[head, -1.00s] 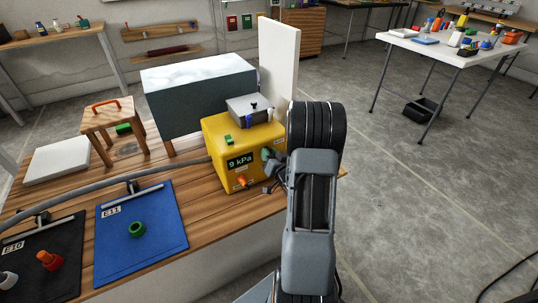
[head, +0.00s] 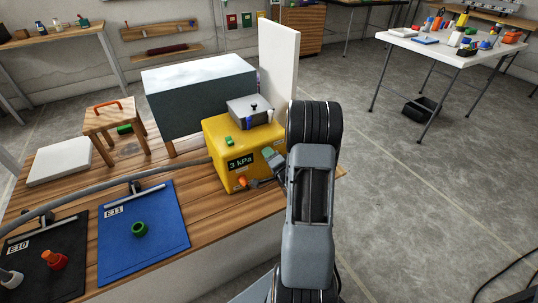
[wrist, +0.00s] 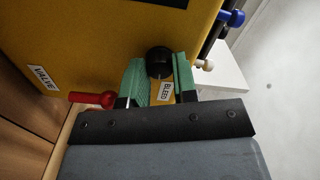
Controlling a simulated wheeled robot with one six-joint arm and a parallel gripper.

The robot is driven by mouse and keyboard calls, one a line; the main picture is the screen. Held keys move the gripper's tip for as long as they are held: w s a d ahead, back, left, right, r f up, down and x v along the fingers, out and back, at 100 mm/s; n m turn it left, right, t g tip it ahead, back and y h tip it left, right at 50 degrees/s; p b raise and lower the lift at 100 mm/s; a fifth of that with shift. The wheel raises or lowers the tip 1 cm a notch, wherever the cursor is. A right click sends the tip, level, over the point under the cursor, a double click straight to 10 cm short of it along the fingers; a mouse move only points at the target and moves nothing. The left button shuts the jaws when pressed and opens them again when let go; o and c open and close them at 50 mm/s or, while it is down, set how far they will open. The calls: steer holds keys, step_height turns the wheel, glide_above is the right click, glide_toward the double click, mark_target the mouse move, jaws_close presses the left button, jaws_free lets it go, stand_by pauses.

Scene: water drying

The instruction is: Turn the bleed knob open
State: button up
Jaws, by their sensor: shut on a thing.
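The yellow box (head: 220,138) stands near the right end of the wooden bench, and its display (head: 240,163) reads 3 kPa. In the wrist view, the black bleed knob (wrist: 159,60) sits between the green finger pads of my gripper (wrist: 160,72), beside a BLEED label (wrist: 166,92). My gripper is shut on this knob; it also shows in the head view (head: 268,158) at the box's right-hand face. The knob is hidden in the head view. A red valve handle (wrist: 92,98) is left of the fingers, near a VALVE label (wrist: 43,77).
A grey unit (head: 246,108) sits on the yellow box. A grey hose (head: 110,171) runs along the bench. A white panel (head: 279,65) stands behind.

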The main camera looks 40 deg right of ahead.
steer(key=shift+m, duration=0.6)
steer(key=o, duration=0.9)
steer(key=shift+s+a+p, duration=0.3)
steer(key=shift+s+p, duration=0.55)
steer(key=shift+s, duration=1.45)
steer(key=shift+s+a+p, duration=0.3)
steer(key=shift+s+p, duration=0.5)
steer(key=shift+s, duration=1.45)
steer(key=shift+s+a+p, duration=0.3)
steer(key=shift+s+p, duration=0.55)
steer(key=shift+s, duration=1.45)
